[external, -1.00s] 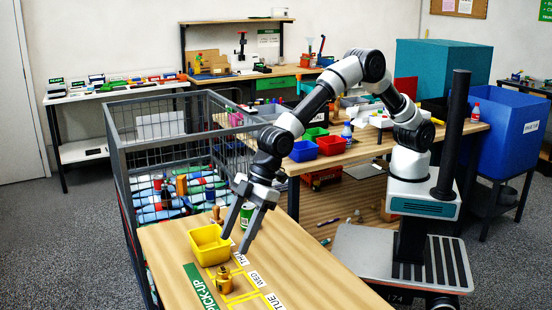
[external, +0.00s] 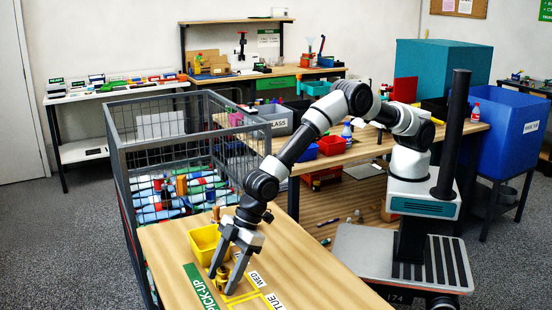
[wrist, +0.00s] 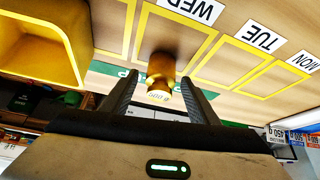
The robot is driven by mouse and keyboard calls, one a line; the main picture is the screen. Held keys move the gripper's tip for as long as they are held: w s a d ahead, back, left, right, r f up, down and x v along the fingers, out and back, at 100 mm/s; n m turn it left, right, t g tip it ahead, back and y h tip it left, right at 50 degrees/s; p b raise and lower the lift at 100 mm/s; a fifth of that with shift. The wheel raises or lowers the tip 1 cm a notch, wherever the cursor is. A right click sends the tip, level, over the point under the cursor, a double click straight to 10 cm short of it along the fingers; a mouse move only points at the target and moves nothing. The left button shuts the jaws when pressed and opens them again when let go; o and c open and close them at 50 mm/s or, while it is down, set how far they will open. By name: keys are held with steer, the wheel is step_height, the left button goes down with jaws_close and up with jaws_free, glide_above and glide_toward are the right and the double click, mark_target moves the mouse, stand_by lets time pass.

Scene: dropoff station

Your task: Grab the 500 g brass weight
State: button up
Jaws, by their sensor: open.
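The brass weight (external: 223,277) stands on the wooden table (external: 310,268) by the green pick-up strip. In the wrist view the weight (wrist: 161,72) appears between my finger tips, with "500" legible on its top. My gripper (external: 221,282) points down at it, its fingers apart on either side of the weight. The gripper also shows in the wrist view (wrist: 158,84), open. I cannot tell whether either finger touches the weight.
A yellow bin (external: 204,243) stands close behind the weight; it also shows at the wrist view's left (wrist: 40,40). Yellow outlined spaces with WED and TUE labels (external: 272,300) lie to the right. A wire cage (external: 120,150) stands behind the table. The table's right part is bare.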

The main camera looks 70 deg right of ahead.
steer(key=c, duration=1.3)
steer(key=shift+r, duration=0.15)
jaws_close()
